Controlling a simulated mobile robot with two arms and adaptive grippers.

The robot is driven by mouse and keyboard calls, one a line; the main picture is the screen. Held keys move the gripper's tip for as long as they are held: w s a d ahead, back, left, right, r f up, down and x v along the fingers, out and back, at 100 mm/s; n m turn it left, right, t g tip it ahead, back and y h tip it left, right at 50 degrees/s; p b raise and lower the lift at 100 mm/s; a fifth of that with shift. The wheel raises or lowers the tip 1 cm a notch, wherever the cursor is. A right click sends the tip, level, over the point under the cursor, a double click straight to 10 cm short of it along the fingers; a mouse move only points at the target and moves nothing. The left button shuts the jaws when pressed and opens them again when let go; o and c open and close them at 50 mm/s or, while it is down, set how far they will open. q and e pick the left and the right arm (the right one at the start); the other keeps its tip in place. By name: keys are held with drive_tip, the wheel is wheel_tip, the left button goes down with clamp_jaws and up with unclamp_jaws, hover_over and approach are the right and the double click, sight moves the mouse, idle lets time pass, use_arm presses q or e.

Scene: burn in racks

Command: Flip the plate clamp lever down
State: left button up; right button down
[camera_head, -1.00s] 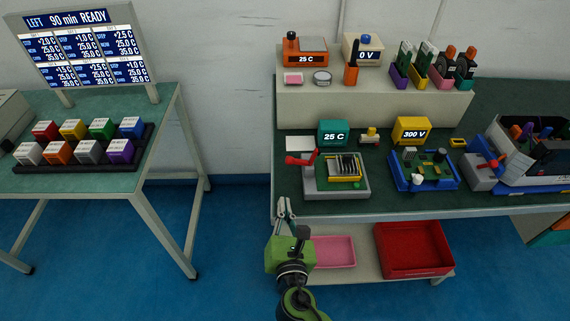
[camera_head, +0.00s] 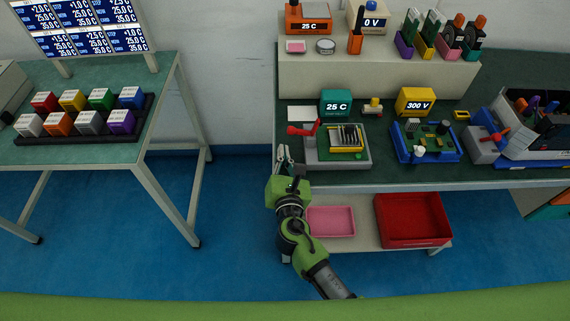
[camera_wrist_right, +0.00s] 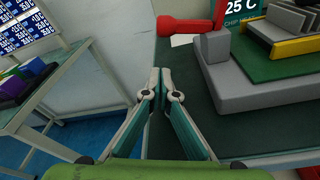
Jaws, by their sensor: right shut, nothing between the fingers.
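The plate clamp is a grey fixture (camera_head: 361,163) near the left front of the right-hand bench. Its red lever (camera_head: 301,130) points left from a post at the fixture's left rear corner. In the right wrist view the red lever (camera_wrist_right: 185,26) shows at the top, beyond the fingertips and slightly right, apart from them. My right gripper (camera_head: 284,153) is shut and empty at the bench's left front edge, left of the fixture. Its fingertips (camera_wrist_right: 161,75) meet in the wrist view. A chip board with a yellow frame (camera_head: 346,138) lies on the fixture. My left gripper is not in view.
A teal 25 C display (camera_head: 335,101) stands behind the fixture. A blue tray with a circuit board (camera_head: 451,157) and a grey block with a red lever (camera_head: 484,152) stand to the right. A pink tray (camera_head: 331,221) and red bin (camera_head: 411,221) sit on the lower shelf.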

drive_tip(key=shift+w+a+f, duration=0.1)
drive_tip(key=shift+w+f, duration=0.05)
drive_tip(key=shift+w, duration=0.95)
drive_tip(key=shift+s+d+r+p, duration=0.1)
drive_tip(key=shift+d+r+p, duration=0.1)
drive_tip(key=shift+r+p, duration=0.45)
drive_tip(key=shift+s+d+r+p, duration=0.1)
drive_tip(key=shift+d+r+p, duration=0.1)
drive_tip(key=shift+r+p, duration=0.4)
drive_tip(key=shift+s+d+r+p, duration=0.3)
drive_tip(key=shift+r+p, duration=0.05)
drive_tip(key=shift+r, duration=0.25)
drive_tip(key=shift+w+f, duration=0.1)
